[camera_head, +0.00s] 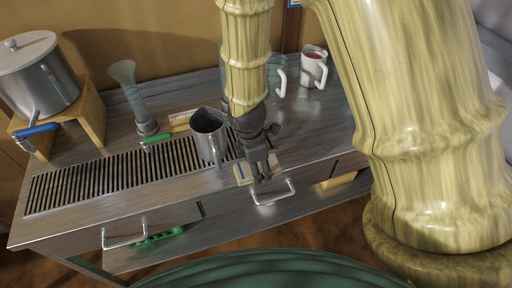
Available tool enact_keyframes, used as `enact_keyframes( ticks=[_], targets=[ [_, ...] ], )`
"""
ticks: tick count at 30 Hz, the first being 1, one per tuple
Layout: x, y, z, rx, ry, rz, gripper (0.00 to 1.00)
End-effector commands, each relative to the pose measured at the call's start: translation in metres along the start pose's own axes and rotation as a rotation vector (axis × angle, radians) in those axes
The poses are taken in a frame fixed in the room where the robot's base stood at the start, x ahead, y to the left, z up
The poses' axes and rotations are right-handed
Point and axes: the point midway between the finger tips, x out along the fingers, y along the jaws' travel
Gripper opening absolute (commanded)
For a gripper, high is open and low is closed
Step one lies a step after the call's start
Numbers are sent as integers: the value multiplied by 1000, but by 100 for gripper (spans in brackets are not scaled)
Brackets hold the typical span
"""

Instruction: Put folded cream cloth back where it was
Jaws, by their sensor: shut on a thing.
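My gripper (262,176) points down at the front edge of the metal counter (190,181), right of the slotted grate. The folded cream cloth (242,174), with a dark bluish stripe, shows at the left of my fingers. My gripper is shut on the cloth, though the fingers hide part of it. I cannot tell whether the cloth touches the counter or hangs just above it.
A steel pitcher (207,137) stands close left of my gripper. A slotted grate (110,179) fills the counter's left front. Mugs (313,67) stand at the back right. A large metal urn (38,78) stands on a wooden stand at the left. Drawer handles (272,199) jut from the front.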

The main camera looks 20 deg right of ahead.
Motion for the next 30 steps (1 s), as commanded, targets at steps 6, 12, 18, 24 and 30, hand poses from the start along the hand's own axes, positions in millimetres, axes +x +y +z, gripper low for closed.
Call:
enact_keyframes(
  ticks=[6,12,18,24,30],
  targets=[
    [2,15,3,-6,2,1,39],
    [7,54,15,-4,2,1,39],
    [12,93,27,-4,1,1,39],
    [17,129,37,-5,1,1,39],
    [21,146,43,-6,0,0,39]
  ],
)
